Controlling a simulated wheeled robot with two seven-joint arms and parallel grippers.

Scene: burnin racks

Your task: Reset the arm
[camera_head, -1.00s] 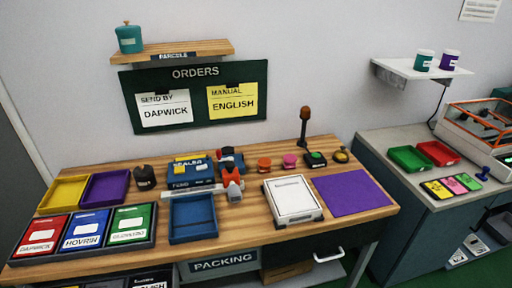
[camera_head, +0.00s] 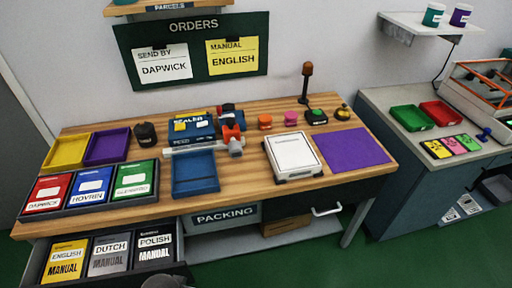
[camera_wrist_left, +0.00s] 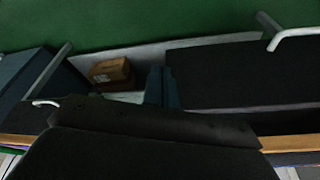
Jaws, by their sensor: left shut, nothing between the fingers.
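My left gripper (camera_wrist_left: 162,72) shows in the left wrist view as two dark fingers side by side, shut and empty. Behind it are the floor, a low shelf and a dark drawer front. In the head view only a dark grey rounded part, probably of my left arm, shows at the bottom edge below the open drawer (camera_head: 186,262); no fingers show there. My right gripper is in neither view.
The wooden bench (camera_head: 250,180) holds a blue tray (camera_head: 196,187), a white box (camera_head: 293,153) and a purple mat (camera_head: 352,148). The open drawer holds three manual stacks. A cardboard box (camera_wrist_left: 110,72) sits on the low shelf.

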